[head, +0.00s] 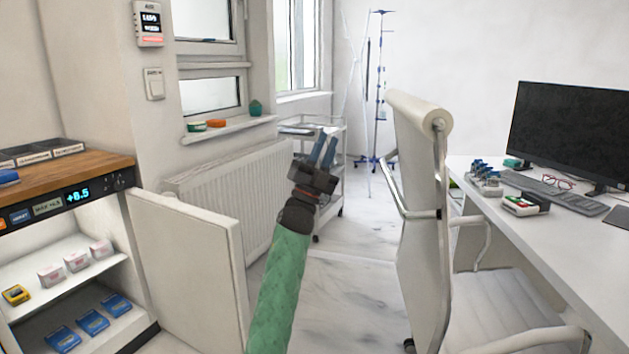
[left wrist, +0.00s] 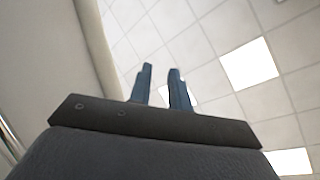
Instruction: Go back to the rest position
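My left gripper (head: 323,152) is raised in the middle of the head view, on my green-sleeved arm, with its fingers pointing up. In the left wrist view its two blue fingers (left wrist: 160,88) stand apart with nothing between them, against the ceiling. It touches nothing that I can see. My right gripper is not in view.
An open white cabinet door (head: 190,262) stands at the left, by a fridge with boxes on its shelves (head: 60,285). A white chair (head: 420,200) and a desk (head: 560,240) are at the right. A trolley (head: 328,170) stands behind my gripper. The floor between is clear.

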